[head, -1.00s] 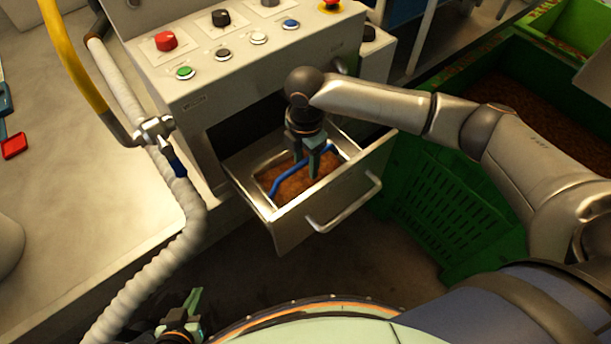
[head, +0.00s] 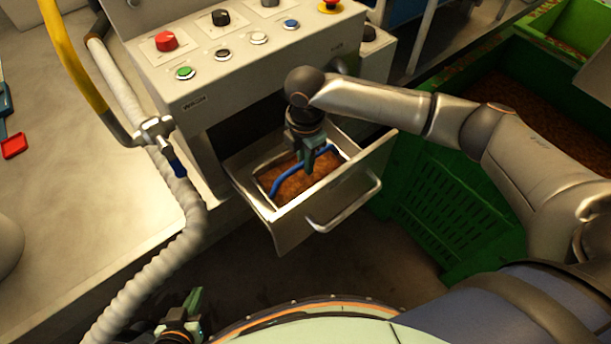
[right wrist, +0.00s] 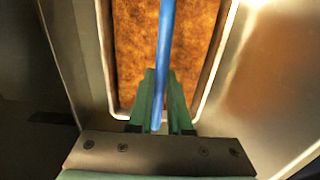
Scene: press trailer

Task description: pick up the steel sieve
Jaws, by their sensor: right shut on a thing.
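The steel sieve (head: 262,178) sits in the pulled-out drawer (head: 320,207) of the control cabinet. It is a rectangular metal frame with brown stuff inside and a blue handle (head: 279,183) across it. My right gripper (head: 309,165) reaches down into the drawer, its green fingers shut on the blue handle. In the right wrist view the handle (right wrist: 167,40) runs between the two fingers (right wrist: 161,98), over the brown filling. The sieve still rests in the drawer. My left gripper (head: 193,301) is low at the bottom left, away from the drawer; its jaw opening is unclear.
Knobs and buttons sit on the cabinet panel (head: 235,45) above the drawer. A ribbed white hose (head: 165,245) hangs left of it. A green crate (head: 440,205) stands close on the right. The drawer's bar handle (head: 345,205) sticks out in front.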

